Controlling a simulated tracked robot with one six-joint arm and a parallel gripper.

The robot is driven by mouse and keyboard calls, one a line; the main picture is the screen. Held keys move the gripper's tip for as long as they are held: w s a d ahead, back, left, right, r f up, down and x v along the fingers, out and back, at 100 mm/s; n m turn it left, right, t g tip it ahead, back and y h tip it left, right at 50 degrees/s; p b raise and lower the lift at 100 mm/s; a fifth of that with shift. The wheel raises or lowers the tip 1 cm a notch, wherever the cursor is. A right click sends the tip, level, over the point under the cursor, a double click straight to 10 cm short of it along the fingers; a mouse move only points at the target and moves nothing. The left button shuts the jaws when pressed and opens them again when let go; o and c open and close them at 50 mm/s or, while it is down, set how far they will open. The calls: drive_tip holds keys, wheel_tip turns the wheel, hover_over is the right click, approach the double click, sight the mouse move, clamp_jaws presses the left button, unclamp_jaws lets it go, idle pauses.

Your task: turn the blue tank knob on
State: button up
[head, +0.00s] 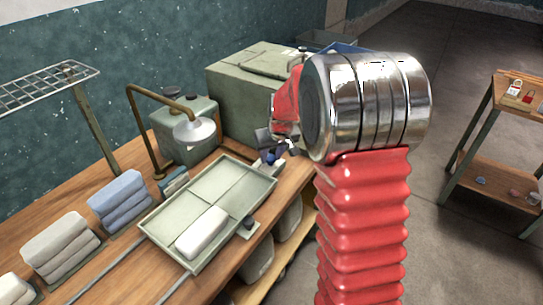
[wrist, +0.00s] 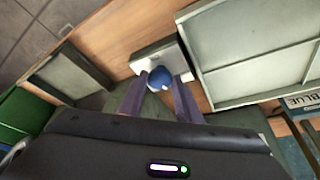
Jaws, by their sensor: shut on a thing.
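The blue knob (wrist: 160,78) sits on a pale mounting plate (wrist: 163,58) at the table edge, in the middle of the wrist view. My gripper (wrist: 160,92) has a purple-grey finger on each side of it and is shut on it. In the head view the blue knob (head: 270,158) shows small beside the far right corner of the tray, with my gripper (head: 280,146) at it, partly hidden by my arm. A label reading BLUE (wrist: 300,102) shows at the right in the wrist view. I cannot tell the knob's turn position.
A green tray (head: 245,178) holds a white block (head: 202,232). A dark knob (head: 248,222) sits by its near right edge. A tank with a lamp-like spout (head: 195,130) and a large green box (head: 255,85) stand behind. Folded towels (head: 118,200) lie left. A shelf stand (head: 500,150) is right.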

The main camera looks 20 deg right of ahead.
drive_tip(key=shift+w+a+m+g+h, duration=0.15)
drive_tip(key=shift+m+h, duration=0.35)
drive_tip(key=shift+m, duration=0.8)
drive_tip(key=shift+s+a+m+g+h, duration=0.1)
drive_tip(key=shift+m+g+h, duration=0.3)
drive_tip(key=shift+m, duration=0.9)
drive_tip(key=shift+w+a+m+g+h, duration=0.1)
drive_tip(key=shift+m+g+h, duration=0.25)
drive_tip(key=shift+m, duration=0.95)
drive_tip(key=shift+w+m+g+h, duration=0.1)
drive_tip(key=shift+m+h, duration=0.45)
drive_tip(key=shift+m, duration=0.75)
drive_tip(key=o, duration=1.1)
drive_tip(key=shift+c, duration=0.2)
drive_tip(key=shift+r, duration=0.1)
drive_tip(key=v, duration=1.3)
drive_tip(key=shift+a+r, duration=0.15)
drive_tip(key=shift+r, duration=0.1)
